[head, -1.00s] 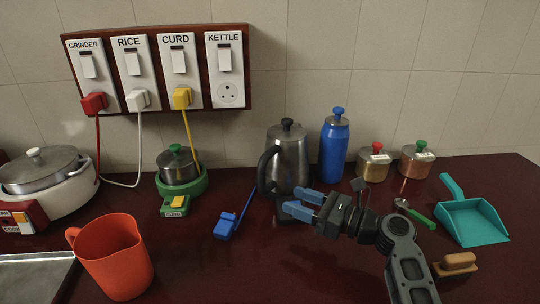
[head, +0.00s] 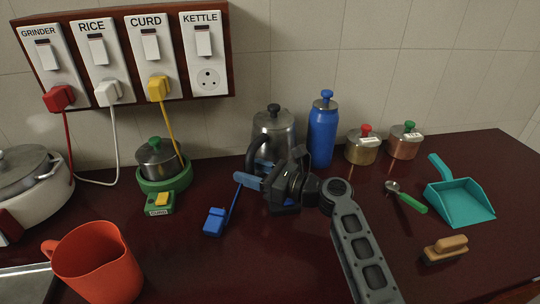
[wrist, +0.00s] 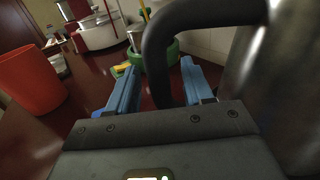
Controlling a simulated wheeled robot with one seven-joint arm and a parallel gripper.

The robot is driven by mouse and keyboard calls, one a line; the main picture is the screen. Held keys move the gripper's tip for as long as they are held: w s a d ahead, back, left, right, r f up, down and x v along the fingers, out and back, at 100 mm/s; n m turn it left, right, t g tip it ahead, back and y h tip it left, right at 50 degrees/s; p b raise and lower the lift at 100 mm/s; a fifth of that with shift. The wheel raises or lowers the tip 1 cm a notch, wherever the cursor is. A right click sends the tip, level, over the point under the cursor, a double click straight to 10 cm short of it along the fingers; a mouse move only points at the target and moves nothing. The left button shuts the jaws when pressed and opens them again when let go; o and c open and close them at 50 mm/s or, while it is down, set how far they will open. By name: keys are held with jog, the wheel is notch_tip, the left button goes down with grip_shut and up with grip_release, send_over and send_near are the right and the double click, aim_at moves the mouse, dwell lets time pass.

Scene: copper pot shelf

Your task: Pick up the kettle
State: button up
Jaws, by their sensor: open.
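The kettle (head: 275,124) is a steel vessel with a black lid knob and a black curved handle on its left side. It stands upright on the dark red counter near the back wall. My gripper (head: 255,174) is open, its blue fingers level with the lower part of the handle. In the wrist view the handle (wrist: 158,50) arches down between the two spread fingers, and the steel body (wrist: 280,85) fills the right side. I cannot tell whether a finger touches the handle. My gripper and wrist hide the kettle's lower part in the head view.
A blue bottle (head: 322,132) stands just right of the kettle. A blue plug (head: 214,221) on a cord lies to the left. A green-based pot (head: 164,180) and an orange mug (head: 100,268) are farther left. Copper pots, a spoon, a dustpan (head: 462,203) and a brush are right.

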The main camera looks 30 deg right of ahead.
jog(key=shift+w+a, duration=0.1)
grip_shut()
dwell(0.4)
dwell(0.9)
jog(key=shift+r, duration=0.2)
